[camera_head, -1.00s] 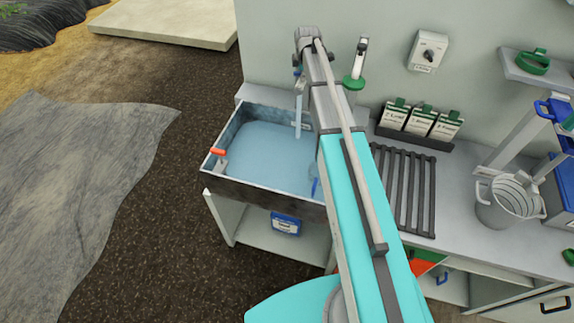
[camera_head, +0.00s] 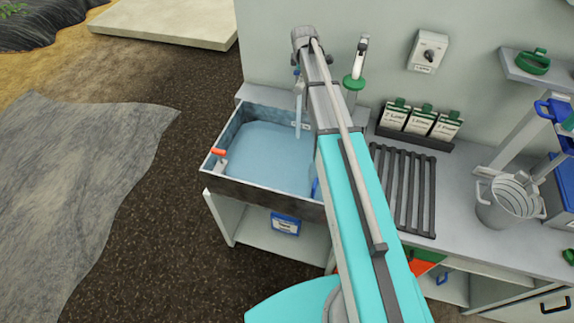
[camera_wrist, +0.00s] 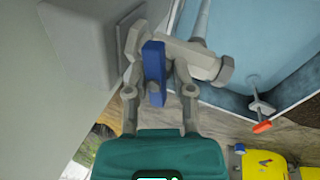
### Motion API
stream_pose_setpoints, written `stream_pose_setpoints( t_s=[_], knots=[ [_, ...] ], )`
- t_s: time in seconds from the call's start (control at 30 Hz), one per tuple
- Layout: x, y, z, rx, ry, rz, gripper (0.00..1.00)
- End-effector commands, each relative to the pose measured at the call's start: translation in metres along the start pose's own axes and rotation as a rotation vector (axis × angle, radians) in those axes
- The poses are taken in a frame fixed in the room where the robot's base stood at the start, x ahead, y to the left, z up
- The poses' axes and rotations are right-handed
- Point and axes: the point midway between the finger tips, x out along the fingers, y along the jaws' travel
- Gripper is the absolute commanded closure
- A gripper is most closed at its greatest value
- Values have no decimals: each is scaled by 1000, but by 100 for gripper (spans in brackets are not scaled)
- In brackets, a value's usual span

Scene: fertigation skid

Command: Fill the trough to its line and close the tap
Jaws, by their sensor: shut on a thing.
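The trough (camera_head: 262,188) is a grey open basin at the left end of the bench, with blue water (camera_head: 260,150) in it. A small pale plate (camera_head: 303,126) is on its back inner wall; I cannot read a line on it. The grey tap (camera_wrist: 190,58) is on the wall above, with a blue lever (camera_wrist: 153,72). My gripper (camera_wrist: 158,85) is shut on the lever in the wrist view. In the head view my arm hides most of the tap and gripper. A pale column (camera_head: 298,112) hangs over the water; I cannot tell whether it is spout or running water.
An orange-handled fitting (camera_head: 218,153) is on the trough's left rim. A green-handled nozzle (camera_head: 355,75) hangs on the wall close right of my arm. A slatted rack (camera_head: 405,190), labelled packets (camera_head: 422,122) and a metal bucket (camera_head: 508,203) are farther right.

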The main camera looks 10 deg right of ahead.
Motion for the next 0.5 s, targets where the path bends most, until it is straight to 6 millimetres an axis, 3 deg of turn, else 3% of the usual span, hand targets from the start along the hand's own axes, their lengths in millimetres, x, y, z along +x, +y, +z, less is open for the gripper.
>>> stream_pose_setpoints(
  t_s=[0.5],
  knots=[
    [1, 5, 0, 303, -93, 9, 100]
  ],
)
